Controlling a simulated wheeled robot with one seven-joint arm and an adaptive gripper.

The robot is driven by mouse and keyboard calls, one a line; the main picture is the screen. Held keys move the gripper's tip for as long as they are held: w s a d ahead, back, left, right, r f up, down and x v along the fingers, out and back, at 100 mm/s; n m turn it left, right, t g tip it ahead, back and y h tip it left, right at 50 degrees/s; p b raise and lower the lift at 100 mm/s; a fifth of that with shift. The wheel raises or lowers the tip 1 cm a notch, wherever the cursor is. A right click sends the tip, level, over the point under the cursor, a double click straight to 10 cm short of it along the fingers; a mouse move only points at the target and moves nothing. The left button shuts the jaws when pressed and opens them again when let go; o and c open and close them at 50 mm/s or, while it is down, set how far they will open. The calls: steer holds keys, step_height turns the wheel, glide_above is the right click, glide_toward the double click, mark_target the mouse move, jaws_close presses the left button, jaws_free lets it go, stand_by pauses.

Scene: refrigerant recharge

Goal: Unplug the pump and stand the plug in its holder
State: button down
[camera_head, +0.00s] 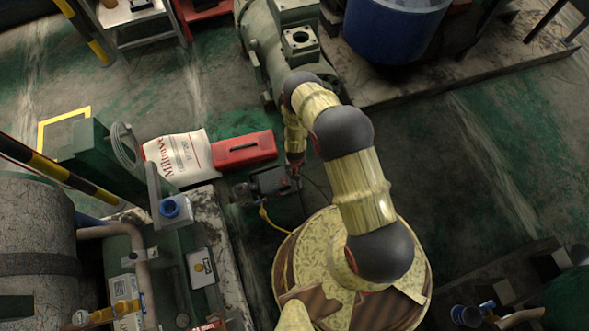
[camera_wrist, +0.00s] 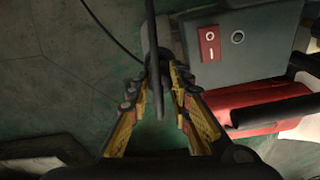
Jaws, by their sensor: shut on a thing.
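The pump (camera_wrist: 240,45) is a grey box with a red rocker switch and a round knob or port in the wrist view. It also shows as a dark unit on the floor in the head view (camera_head: 268,183). My gripper (camera_wrist: 163,72) has yellow and black fingers and is shut on a dark plug, mostly hidden between the fingertips, beside the pump's left side. A dark cord (camera_wrist: 152,22) runs up from there. In the head view my gripper (camera_head: 295,168) is at the pump's right end. I cannot tell whether the plug is still seated. I cannot make out the holder.
A red case (camera_head: 245,151) and a white printed bag (camera_head: 182,157) lie behind the pump. A yellow hose (camera_head: 265,216) runs from the pump.

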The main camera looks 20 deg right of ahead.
steer(key=shift+f, duration=0.5)
steer(key=c, duration=1.5)
jaws_free()
steer(key=shift+c, duration=0.2)
step_height(320, 180, up, 12)
steer(key=s, duration=0.1)
steer(key=shift+s+a, duration=0.15)
steer(key=shift+s, duration=0.05)
